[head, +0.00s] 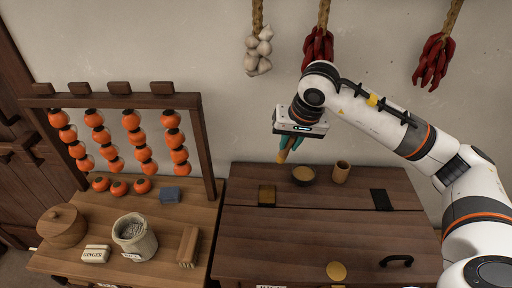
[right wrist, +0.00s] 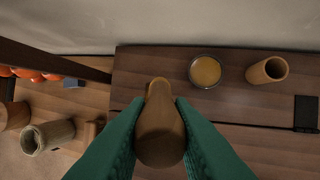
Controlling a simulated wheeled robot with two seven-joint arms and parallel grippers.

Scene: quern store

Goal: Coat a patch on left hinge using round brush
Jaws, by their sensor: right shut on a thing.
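My right gripper (head: 289,143) has teal fingers and is shut on the round brush (head: 284,153), holding it above the back of the dark wooden chest (head: 320,240). In the right wrist view the brush (right wrist: 160,135) shows its rounded wooden end between the fingers. The left hinge (head: 267,195) is a brownish-gold plate on the chest lid, below and left of the brush; the brush and fingers hide it in the right wrist view. The right hinge (head: 381,199) is black. A bowl of amber liquid (head: 303,175) stands right of the brush. My left gripper is not in view.
A wooden cup (head: 340,172) stands right of the bowl. A black handle (head: 396,260) and a round brass disc (head: 337,271) are on the chest's front part. The left table holds a persimmon rack (head: 207,150), a pot (head: 134,237) and a blue block (head: 170,195).

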